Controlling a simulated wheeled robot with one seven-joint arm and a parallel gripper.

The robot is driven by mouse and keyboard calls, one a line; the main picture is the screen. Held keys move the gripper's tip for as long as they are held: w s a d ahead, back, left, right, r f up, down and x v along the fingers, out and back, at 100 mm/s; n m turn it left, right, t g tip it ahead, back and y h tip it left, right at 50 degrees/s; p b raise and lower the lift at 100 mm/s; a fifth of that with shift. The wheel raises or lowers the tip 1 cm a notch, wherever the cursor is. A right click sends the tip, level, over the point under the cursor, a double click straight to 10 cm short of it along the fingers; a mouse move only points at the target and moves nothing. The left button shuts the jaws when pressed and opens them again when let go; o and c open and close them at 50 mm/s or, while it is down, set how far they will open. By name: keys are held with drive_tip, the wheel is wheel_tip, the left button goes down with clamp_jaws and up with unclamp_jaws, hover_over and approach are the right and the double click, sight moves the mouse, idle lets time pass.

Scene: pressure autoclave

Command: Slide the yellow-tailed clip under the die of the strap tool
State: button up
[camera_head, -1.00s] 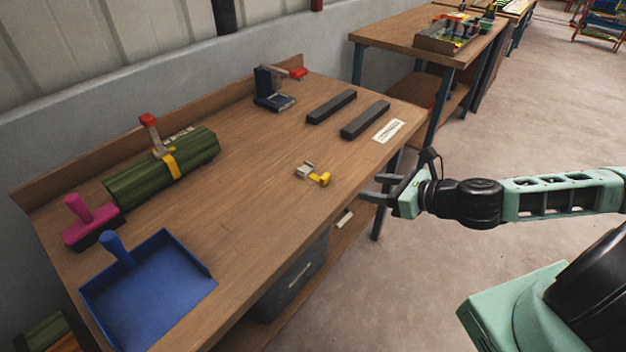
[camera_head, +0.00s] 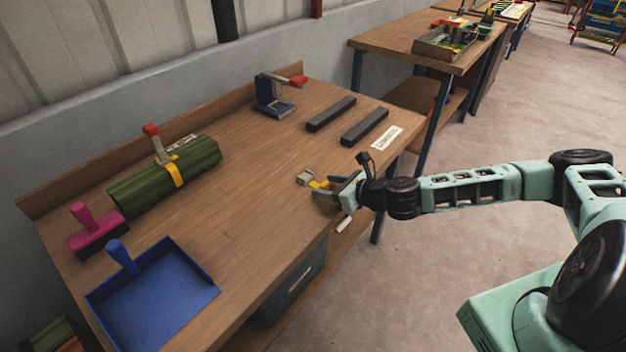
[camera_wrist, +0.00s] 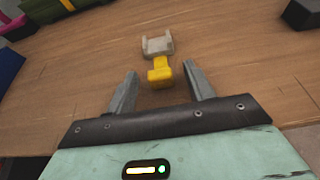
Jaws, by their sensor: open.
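The clip lies on the wooden bench near its front edge, with a pale metal body (camera_head: 304,178) and a yellow tail (camera_head: 319,185) toward my gripper. In the wrist view its pale body (camera_wrist: 157,46) is beyond the yellow tail (camera_wrist: 160,71). My gripper (camera_wrist: 160,84) is open, its fingers on either side of the tail end, with no contact visible. In the head view my gripper (camera_head: 326,188) reaches in from the right. The strap tool, apparently the blue-based press with a red handle (camera_head: 276,98), stands at the back of the bench; its die is too small to make out.
Two dark bars (camera_head: 331,113) (camera_head: 365,126) and a white label (camera_head: 386,137) lie right of the press. A green strapped bundle (camera_head: 165,175), a pink-handled brush (camera_head: 97,238) and a blue dustpan (camera_head: 150,290) are at left. The bench middle is clear.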

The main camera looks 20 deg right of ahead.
drive_tip(key=shift+w+a+f, duration=0.1)
drive_tip(key=shift+w+a, duration=0.05)
drive_tip(key=shift+w, duration=0.1)
drive_tip(key=c, duration=1.1)
